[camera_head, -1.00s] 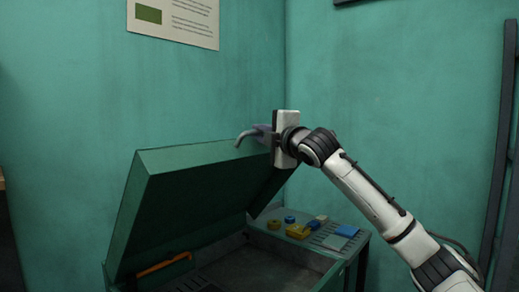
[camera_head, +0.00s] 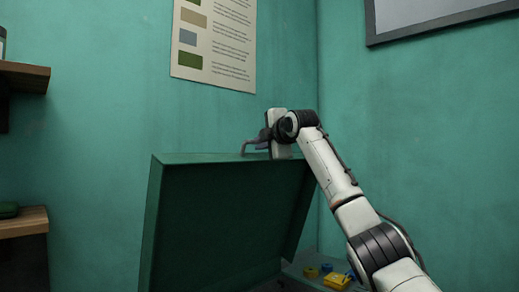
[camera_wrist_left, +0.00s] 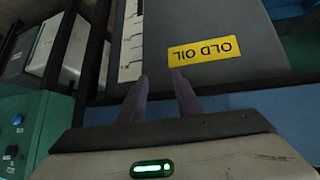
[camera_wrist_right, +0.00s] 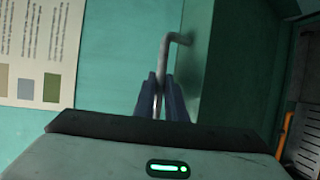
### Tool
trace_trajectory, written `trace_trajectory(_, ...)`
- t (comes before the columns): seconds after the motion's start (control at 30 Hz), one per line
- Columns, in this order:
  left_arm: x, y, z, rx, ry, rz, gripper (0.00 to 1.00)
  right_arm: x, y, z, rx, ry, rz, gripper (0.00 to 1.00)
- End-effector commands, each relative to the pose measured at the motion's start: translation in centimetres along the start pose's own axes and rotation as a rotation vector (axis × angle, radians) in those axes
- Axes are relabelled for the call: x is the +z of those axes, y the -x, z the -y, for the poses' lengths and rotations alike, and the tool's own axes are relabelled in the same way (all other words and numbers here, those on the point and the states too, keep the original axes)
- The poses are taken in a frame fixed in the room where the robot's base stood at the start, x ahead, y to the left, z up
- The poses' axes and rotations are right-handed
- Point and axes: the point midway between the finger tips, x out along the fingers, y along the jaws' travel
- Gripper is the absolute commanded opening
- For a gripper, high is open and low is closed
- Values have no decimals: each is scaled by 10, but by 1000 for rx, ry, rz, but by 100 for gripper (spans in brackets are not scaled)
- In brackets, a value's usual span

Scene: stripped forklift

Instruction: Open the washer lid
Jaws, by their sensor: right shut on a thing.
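The green washer lid (camera_head: 225,220) stands raised at a steep angle, its inner face toward me in the head view. A bent grey handle (camera_head: 252,146) is on its upper edge. My right gripper (camera_head: 264,140) is at that edge, its arm coming in from the right. In the right wrist view its fingers (camera_wrist_right: 161,102) are shut around the handle (camera_wrist_right: 164,58), and the lid (camera_wrist_right: 232,85) fills the area right of them. My left gripper (camera_wrist_left: 158,95) shows only in the left wrist view, its fingers apart with nothing between them. The washer's basin is mostly hidden in the head view.
Blue and yellow controls (camera_head: 335,279) sit right of the lid. A poster (camera_head: 215,40) hangs on the wall behind, and wooden shelves (camera_head: 22,222) are at left. A grey box with a yellow OLD OIL label (camera_wrist_left: 204,50) lies beyond my left gripper.

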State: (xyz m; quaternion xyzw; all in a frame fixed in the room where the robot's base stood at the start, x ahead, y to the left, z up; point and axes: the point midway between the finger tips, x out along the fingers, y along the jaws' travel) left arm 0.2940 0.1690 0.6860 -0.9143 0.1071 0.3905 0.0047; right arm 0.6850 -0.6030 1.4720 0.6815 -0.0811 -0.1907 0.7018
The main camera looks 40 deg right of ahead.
Motion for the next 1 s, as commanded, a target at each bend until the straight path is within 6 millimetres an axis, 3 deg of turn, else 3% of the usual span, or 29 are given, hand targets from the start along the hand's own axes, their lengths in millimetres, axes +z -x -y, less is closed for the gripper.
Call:
trace_trajectory(0.77, -3, -1, 1, -1, -1, -4, 31, 7, -7, -8, -38, 18, 16, 0)
trace_trajectory(0.8, -3, -1, 1, -1, -1, -4, 31, 7, -7, -8, -38, 18, 16, 12)
trace_trajectory(0.83, -3, -1, 1, -1, -1, -4, 31, 7, -7, -8, -38, 18, 16, 17)
trace_trajectory(1.0, -3, -1, 1, -1, -1, -4, 31, 7, -7, -8, -38, 16, 14, 18)
